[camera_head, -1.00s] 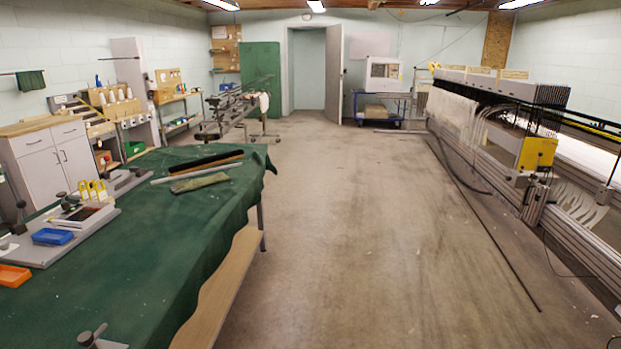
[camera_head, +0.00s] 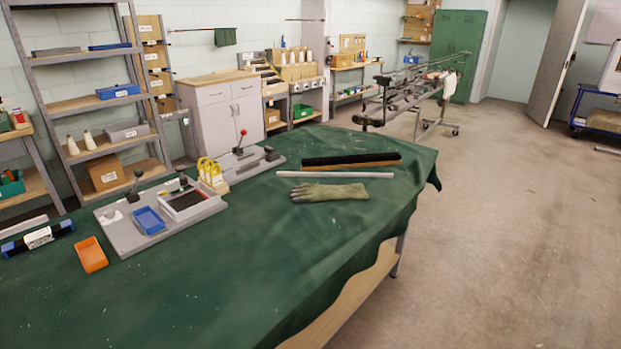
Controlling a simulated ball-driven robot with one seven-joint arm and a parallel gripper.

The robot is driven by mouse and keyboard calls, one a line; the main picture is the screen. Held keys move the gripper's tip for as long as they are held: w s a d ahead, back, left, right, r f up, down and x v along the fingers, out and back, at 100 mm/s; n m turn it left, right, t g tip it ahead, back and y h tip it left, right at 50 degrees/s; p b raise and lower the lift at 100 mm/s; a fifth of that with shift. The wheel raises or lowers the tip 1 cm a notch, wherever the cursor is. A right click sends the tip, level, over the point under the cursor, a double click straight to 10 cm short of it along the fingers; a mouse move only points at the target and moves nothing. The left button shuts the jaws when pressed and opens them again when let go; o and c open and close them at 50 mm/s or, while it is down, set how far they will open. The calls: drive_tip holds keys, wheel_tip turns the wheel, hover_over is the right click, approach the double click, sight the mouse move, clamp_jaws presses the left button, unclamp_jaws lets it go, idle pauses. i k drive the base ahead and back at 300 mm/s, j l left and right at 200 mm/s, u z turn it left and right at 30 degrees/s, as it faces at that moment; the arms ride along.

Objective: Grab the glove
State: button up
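The glove (camera_head: 330,191) is olive green with greyish fingertips. It lies flat on the green cloth of the table (camera_head: 260,262), with its fingers pointing left and its cuff to the right. A light grey bar (camera_head: 335,175) lies just behind it, and black and brown bars (camera_head: 350,160) lie beyond that. Nothing covers the glove. My gripper is not in view.
Grey fixture plates with a blue tray (camera_head: 148,221) stand on the table's left part, near an orange tray (camera_head: 90,255) and yellow-handled tools (camera_head: 211,173). Shelves (camera_head: 100,95) line the left wall. The floor (camera_head: 500,220) right of the table is clear.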

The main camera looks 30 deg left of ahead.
sight(304, 193)
drive_tip(key=i+l+u, duration=0.15)
drive_tip(key=i+u, duration=0.35)
drive_tip(key=i+l+u, duration=0.25)
drive_tip(key=u, duration=0.25)
drive_tip(key=i+l+u, duration=0.55)
drive_tip(key=l+u, duration=0.4)
